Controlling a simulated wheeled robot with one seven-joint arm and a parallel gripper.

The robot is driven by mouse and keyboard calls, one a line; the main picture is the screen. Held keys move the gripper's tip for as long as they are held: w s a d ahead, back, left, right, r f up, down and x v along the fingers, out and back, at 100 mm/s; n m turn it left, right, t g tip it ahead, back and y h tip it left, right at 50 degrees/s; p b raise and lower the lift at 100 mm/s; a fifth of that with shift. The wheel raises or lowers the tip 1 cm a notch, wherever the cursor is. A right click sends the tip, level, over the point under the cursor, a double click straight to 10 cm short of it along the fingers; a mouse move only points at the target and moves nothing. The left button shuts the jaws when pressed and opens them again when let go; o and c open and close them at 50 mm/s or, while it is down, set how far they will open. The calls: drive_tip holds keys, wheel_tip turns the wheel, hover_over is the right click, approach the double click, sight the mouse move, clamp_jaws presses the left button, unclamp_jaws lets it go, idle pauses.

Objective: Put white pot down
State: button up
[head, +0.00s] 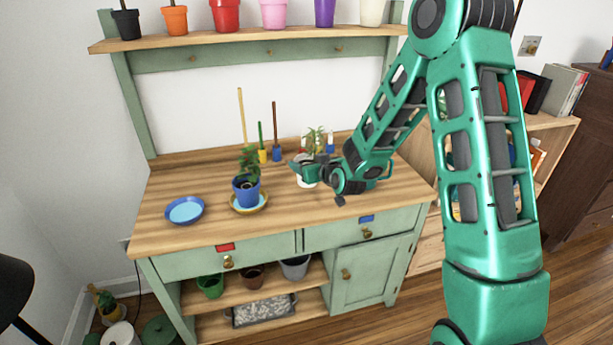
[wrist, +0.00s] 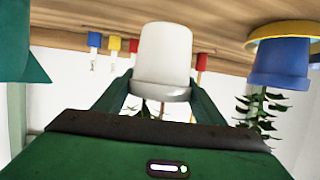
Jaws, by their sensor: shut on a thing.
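The white pot (head: 307,183) is at the right-middle of the wooden worktop (head: 220,221), partly hidden by my gripper (head: 312,165). In the wrist view the white pot (wrist: 163,55) stands between my two fingers, which are shut on it near its rim. That view is upside down, with the worktop along the top. Green leaves show by the pot's rim there, and a small plant (head: 315,138) shows just above my gripper in the head view. I cannot tell whether the pot's base touches the worktop.
A blue pot (head: 245,194) with a plant stands on a yellow saucer (head: 262,205) to the left. An empty blue saucer (head: 185,211) lies further left. Upright tools (head: 276,145) stand at the back. A shelf of coloured pots (head: 275,14) is above. The front middle is clear.

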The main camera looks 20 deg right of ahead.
drive_tip(key=shift+f, duration=2)
drive_tip(key=shift+f, duration=0.1)
drive_tip(key=o, duration=1.4)
drive_tip(key=shift+c, duration=0.2)
drive_tip(key=shift+s, duration=0.1)
drive_tip(key=v, duration=1.2)
